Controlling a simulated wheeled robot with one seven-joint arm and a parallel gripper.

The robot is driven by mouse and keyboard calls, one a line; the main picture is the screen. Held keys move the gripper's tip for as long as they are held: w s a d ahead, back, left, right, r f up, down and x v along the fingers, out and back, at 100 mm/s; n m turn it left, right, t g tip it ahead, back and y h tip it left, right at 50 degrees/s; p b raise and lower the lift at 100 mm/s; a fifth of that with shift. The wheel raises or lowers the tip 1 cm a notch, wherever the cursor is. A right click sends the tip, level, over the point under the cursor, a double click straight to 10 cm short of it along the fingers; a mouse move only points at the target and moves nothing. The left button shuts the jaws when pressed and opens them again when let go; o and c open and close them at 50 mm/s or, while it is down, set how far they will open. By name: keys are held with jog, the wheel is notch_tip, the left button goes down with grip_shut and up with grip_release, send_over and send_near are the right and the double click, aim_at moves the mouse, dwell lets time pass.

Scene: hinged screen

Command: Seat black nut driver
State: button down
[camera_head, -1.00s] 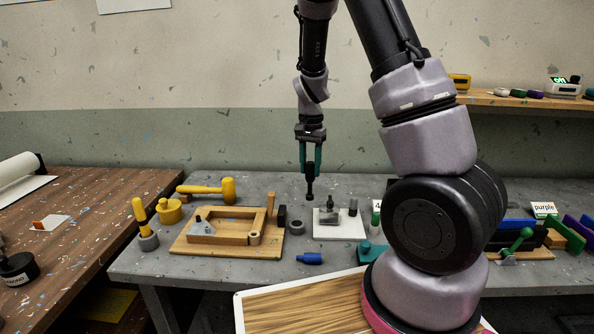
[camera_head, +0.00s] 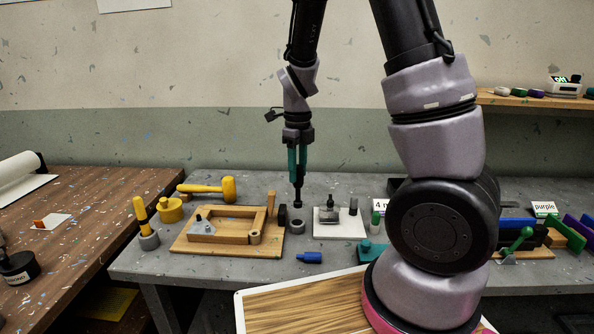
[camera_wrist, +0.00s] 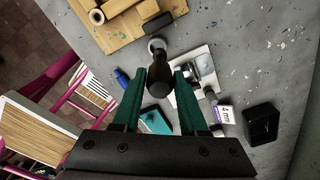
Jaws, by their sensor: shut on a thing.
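My gripper (camera_head: 297,172) points down with its green fingers shut on the black nut driver (camera_head: 298,194). The driver hangs upright, its lower end just above a grey round holder (camera_head: 297,227) on the grey bench. In the wrist view the driver (camera_wrist: 159,82) sits between the fingertips (camera_wrist: 162,76). The holder shows partly behind it in that view (camera_wrist: 156,44). From these views I cannot tell whether the driver's end touches the holder or is centred on it.
A wooden board with a frame (camera_head: 190,245) lies left of the holder, with a small black block (camera_head: 282,215) at its edge. A white plate (camera_head: 350,228) with small parts stands to the right. A blue piece (camera_head: 310,257) lies in front. A yellow mallet (camera_head: 228,189) lies back left.

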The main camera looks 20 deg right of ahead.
aim_at(297, 187)
jog(key=shift+s+a+r+m, duration=0.1)
jog(key=shift+s+a+m, duration=0.15)
jog(key=shift+m, duration=0.45)
jog(key=shift+f, duration=2.15)
jog(key=shift+d+f, duration=0.1)
jog(key=shift+f, duration=0.1)
jog(key=shift+f, duration=1.45)
jog(key=shift+c, duration=1.8)
grip_release()
jog(key=shift+r, duration=0.1)
